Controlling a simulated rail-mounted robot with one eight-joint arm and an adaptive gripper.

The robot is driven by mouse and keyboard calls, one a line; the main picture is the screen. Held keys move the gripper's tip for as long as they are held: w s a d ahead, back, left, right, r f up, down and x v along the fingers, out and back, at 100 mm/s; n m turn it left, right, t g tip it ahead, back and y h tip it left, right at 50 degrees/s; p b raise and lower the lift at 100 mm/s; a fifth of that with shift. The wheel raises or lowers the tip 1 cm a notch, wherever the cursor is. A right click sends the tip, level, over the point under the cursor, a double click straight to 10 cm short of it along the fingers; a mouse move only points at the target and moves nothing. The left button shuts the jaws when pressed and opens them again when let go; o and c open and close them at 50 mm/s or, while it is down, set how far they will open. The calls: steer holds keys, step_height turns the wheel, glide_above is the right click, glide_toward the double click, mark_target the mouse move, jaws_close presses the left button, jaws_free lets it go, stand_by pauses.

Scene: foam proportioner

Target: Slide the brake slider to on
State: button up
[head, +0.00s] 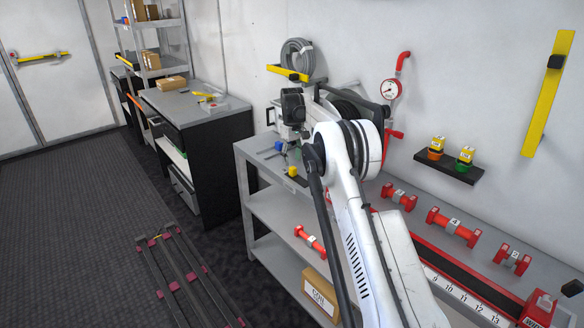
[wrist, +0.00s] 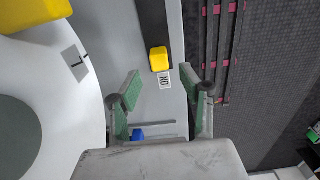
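A small yellow slider knob (wrist: 159,59) stands on a dark strip on a grey bench top, with a white label (wrist: 164,80) next to it that seems to read ON, seen rotated. I take this knob to be the brake slider. It also shows in the head view (head: 292,171) near the bench's left end. My gripper (wrist: 158,74) is open and empty; its two green-padded fingers are spread to either side of the label. The knob appears just beyond the fingertips, apart from both. In the head view my arm hides much of the gripper.
A blue knob (wrist: 137,134) lies between the finger bases in the wrist view. A white rounded body (wrist: 85,100) with a dark disc fills the left. The bench (head: 262,152) has its edge beside the dark floor. Red dumbbell-shaped parts (head: 453,227) lie to the right.

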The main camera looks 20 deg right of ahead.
mark_target(292, 167)
step_height(292, 167, up, 7)
steer(key=shift+f, duration=0.2)
stand_by(0.5)
